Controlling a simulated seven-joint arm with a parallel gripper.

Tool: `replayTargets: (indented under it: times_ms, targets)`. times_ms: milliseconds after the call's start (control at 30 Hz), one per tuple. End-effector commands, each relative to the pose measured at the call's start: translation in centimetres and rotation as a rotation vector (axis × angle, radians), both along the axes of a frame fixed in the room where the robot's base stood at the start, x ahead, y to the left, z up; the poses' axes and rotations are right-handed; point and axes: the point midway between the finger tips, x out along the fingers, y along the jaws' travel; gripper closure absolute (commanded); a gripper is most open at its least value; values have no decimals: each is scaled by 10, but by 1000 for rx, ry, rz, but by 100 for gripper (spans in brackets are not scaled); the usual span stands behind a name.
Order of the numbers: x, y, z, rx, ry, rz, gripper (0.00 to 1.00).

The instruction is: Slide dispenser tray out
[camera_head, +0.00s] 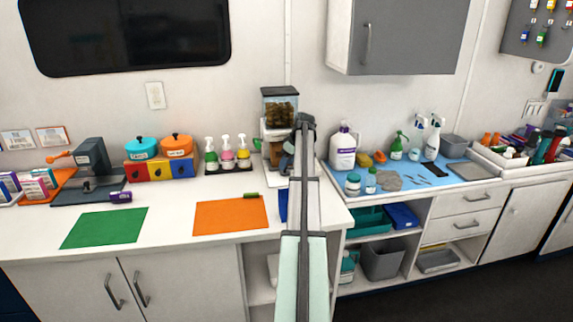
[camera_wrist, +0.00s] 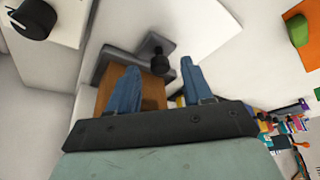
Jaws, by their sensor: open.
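The dispenser (camera_head: 280,96) stands on the counter against the back wall, with a clear hopper of brown kibble above a white body. Its lower part is partly hidden behind my arm in the head view. In the wrist view, its tray (camera_wrist: 150,92) is brown, with a grey front and a dark round knob (camera_wrist: 156,60). My gripper (camera_wrist: 159,66) is open, its blue fingers on either side of the knob, with visible gaps. It also shows in the head view (camera_head: 287,160), low in front of the dispenser. I cannot tell how deep the fingers reach around the knob.
Pump bottles (camera_head: 228,155) stand left of the dispenser. An orange mat (camera_head: 230,216) and a green mat (camera_head: 104,228) lie on the counter. A large white bottle (camera_head: 343,148) stands to the right. A dark dial (camera_wrist: 33,19) shows on the white body.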

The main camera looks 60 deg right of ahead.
Motion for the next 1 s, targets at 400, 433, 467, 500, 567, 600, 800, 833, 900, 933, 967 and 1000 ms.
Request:
replayTargets:
  times_ms: [400, 433, 467, 500, 567, 600, 800, 833, 900, 933, 967, 1000]
  targets:
    - [4, 0, -9, 0, 0, 0, 50]
    - [4, 0, -9, 0, 0, 0, 50]
    - [4, 0, -9, 0, 0, 0, 50]
    - [4, 0, -9, 0, 0, 0, 54]
    - [4, 0, -9, 0, 0, 0, 59]
    - [4, 0, -9, 0, 0, 0, 63]
    - [4, 0, -9, 0, 0, 0, 82]
    - [4, 0, -9, 0, 0, 0, 85]
    - [4, 0, -9, 0, 0, 0, 92]
    - [4, 0, -9, 0, 0, 0, 95]
    - [4, 0, -9, 0, 0, 0, 98]
    - [4, 0, -9, 0, 0, 0, 100]
